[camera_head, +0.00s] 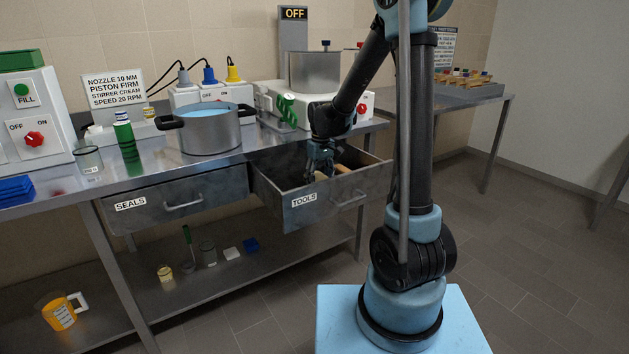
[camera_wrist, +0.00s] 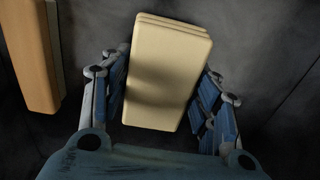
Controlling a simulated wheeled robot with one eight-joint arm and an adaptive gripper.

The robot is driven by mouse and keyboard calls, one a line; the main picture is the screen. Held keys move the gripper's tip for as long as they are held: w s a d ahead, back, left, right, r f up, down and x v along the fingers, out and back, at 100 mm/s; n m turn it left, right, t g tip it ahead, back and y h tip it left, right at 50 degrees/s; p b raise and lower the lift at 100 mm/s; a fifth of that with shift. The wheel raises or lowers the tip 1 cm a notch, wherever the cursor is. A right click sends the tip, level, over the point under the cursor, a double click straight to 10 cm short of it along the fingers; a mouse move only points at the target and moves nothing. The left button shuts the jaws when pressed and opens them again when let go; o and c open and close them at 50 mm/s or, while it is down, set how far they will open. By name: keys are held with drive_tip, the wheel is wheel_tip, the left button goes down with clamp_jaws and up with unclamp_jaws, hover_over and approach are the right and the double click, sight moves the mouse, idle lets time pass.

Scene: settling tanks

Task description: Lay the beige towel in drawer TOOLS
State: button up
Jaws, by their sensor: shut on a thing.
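The beige towel (camera_wrist: 168,62) is a folded, layered block between the two blue finger pads of my gripper (camera_wrist: 163,102) in the wrist view. The gripper is shut on it. In the head view my gripper (camera_head: 321,163) points down into the open drawer TOOLS (camera_head: 287,213), behind its labelled front. The towel cannot be clearly made out there. The dark drawer floor (camera_wrist: 255,30) shows around the towel in the wrist view. I cannot tell whether the towel touches it.
A long orange-brown item (camera_wrist: 35,55) lies in the drawer, left of the towel and apart from it. Drawer SEALS (camera_head: 170,203) is beside TOOLS on the left. A steel pot (camera_head: 208,130) and a green coiled item (camera_head: 287,108) stand on the bench above.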

drive_tip(key=shift+w+a+f, duration=0.3)
drive_tip(key=shift+w+a, duration=0.25)
drive_tip(key=shift+w, duration=0.3)
drive_tip(key=shift+w+a+f, duration=0.3)
drive_tip(key=shift+w+a, duration=0.25)
drive_tip(key=shift+w, duration=0.25)
drive_tip(key=shift+f, duration=0.1)
drive_tip(key=o, duration=1.4)
